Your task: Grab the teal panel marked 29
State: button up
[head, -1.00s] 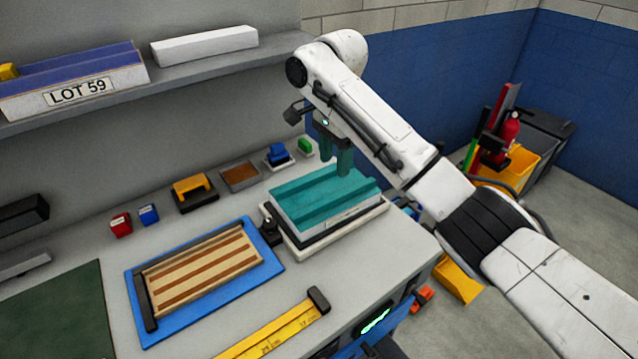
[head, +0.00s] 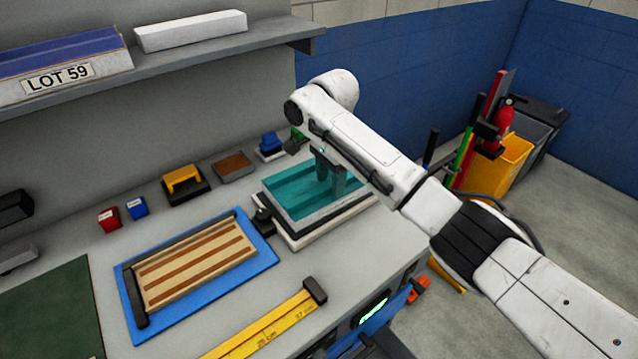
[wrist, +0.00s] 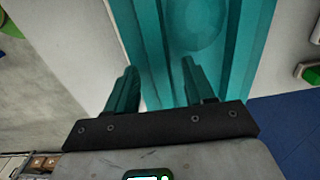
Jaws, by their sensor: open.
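The teal panel (head: 290,197) lies on top of a stack on a pale base (head: 325,228) at the right of the bench. It has raised ribs; no 29 is readable. My gripper (head: 331,181) is open, its fingers pointing down at the panel's right half. In the wrist view the teal panel (wrist: 262,25) fills the upper middle. My gripper (wrist: 158,68) shows two spread teal fingers there. The left finger is by the panel's left edge and the right finger is in front of its ribbed face. Whether they touch it, I cannot tell.
A blue tray (head: 262,258) with a striped wooden panel (head: 195,262) lies left of the stack. A yellow ruler (head: 262,330) lies in front. Small blocks and trays line the back. A shelf (head: 190,60) overhangs the rear left.

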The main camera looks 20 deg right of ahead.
jog(key=shift+f, duration=0.1)
grip_shut()
dwell(0.5)
